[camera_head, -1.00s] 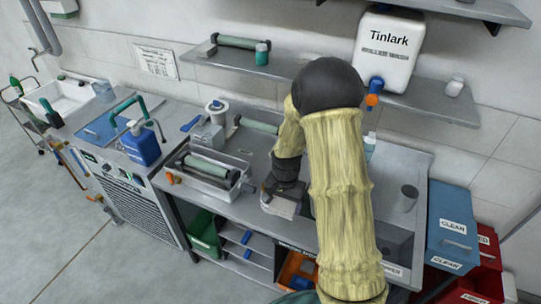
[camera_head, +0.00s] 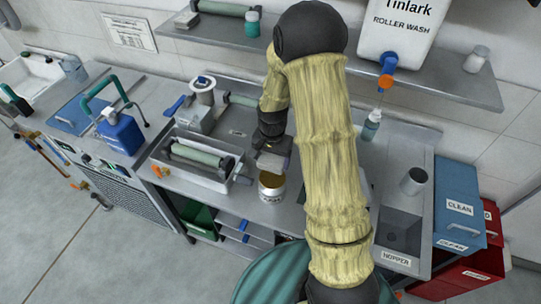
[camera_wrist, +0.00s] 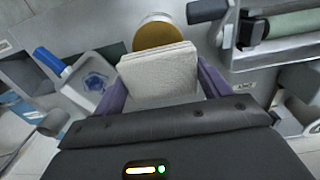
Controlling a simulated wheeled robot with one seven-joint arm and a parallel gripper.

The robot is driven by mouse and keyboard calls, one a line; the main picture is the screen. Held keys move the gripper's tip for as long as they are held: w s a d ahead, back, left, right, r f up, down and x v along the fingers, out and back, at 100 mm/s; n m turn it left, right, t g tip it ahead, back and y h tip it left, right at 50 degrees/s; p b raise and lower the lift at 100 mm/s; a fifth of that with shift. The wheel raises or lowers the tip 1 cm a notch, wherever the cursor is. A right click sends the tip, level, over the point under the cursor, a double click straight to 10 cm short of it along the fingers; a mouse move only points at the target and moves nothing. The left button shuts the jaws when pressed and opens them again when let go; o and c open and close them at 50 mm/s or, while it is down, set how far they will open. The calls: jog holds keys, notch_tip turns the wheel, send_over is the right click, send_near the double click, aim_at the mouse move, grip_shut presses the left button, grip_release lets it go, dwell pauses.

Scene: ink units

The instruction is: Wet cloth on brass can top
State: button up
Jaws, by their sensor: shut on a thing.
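My gripper (camera_head: 272,160) is shut on a pale, folded cloth (camera_wrist: 160,75), held between its purple fingers in the wrist view. The brass can (camera_head: 271,188) stands upright on the steel bench, with a pale label low on its side. Its round brass top (camera_wrist: 158,34) shows beyond the cloth's far edge in the wrist view, and the cloth hides the near part of it. In the head view my gripper is just behind and above the can. I cannot tell whether the cloth touches it.
A tray with a grey-green roller (camera_head: 200,160) sits left of the can. A white container (camera_head: 200,92) stands behind that tray. A wash bottle (camera_head: 371,124) and a grey cup (camera_head: 413,181) stand to the right. A shelf (camera_head: 440,80) overhangs the back. My arm hides part of the bench.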

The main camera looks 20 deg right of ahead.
aim_at(273, 177)
jog(key=shift+s+d, duration=0.1)
jog(key=shift+s, duration=0.2)
jog(key=shift+w+f+b, duration=0.15)
jog(key=shift+f+b, duration=2.1)
jog(key=shift+f, duration=0.7)
jog(key=shift+f+b, duration=0.75)
jog(key=shift+f, duration=0.35)
jog(key=shift+r, duration=0.1)
jog(key=shift+r+p, duration=2.65)
jog(key=shift+r, duration=0.85)
jog(key=shift+f, duration=0.1)
